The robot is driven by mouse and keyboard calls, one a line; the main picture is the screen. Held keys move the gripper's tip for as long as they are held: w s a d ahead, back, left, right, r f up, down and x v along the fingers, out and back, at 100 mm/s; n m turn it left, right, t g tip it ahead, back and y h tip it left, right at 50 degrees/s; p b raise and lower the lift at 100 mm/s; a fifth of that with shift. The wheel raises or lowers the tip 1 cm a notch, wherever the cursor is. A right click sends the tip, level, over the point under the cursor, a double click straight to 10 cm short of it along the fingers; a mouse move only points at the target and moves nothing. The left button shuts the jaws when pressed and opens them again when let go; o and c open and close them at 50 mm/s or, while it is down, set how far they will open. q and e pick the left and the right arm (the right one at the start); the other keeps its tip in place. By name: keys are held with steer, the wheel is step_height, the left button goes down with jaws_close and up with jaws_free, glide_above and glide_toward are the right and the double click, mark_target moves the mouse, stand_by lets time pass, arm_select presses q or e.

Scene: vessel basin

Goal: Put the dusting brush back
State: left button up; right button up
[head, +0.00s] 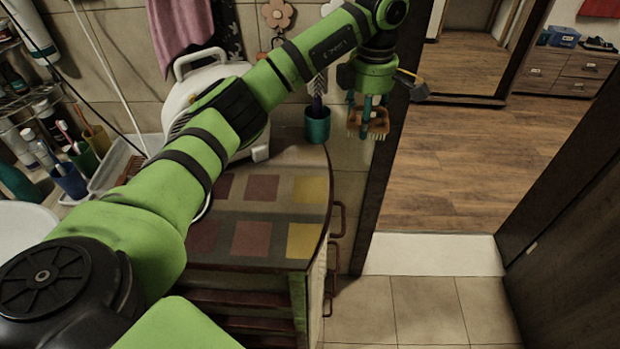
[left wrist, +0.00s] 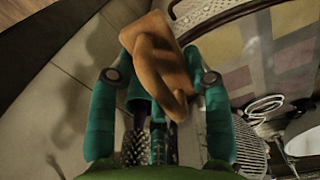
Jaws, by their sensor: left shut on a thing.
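The dusting brush, a brown wooden block with pale bristles (head: 378,128), hangs in my left gripper (head: 368,112) in the head view. The gripper's teal fingers are shut on it. It is held in the air right of the cabinet, in front of the dark door frame. In the left wrist view the brush's orange-brown wooden part (left wrist: 160,60) sits between the fingers of the left gripper (left wrist: 158,95). My right gripper is not in view.
A cabinet with a checkered top (head: 265,180) stands below my left arm. A teal cup (head: 317,126) with a brush in it stands at its back corner. A white appliance (head: 190,95) is behind the arm. Flower-shaped hooks (head: 277,14) are on the wall. The doorway floor (head: 460,160) is clear.

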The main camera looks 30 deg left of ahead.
arm_select(q)
steer(key=shift+w+a+r+n, duration=0.1)
steer(key=shift+a+n, duration=0.05)
steer(key=shift+n, duration=0.35)
steer(key=shift+s+a, duration=0.2)
steer(key=shift+a, duration=0.05)
steer(key=p, duration=0.4)
glide_above(306, 175)
step_height(306, 175, down, 7)
steer(key=shift+r, duration=0.15)
step_height(306, 175, down, 4)
steer(key=shift+r+p, duration=0.1)
steer(key=shift+p, duration=1.05)
steer(key=shift+f, duration=0.3)
steer(key=o, duration=1.1)
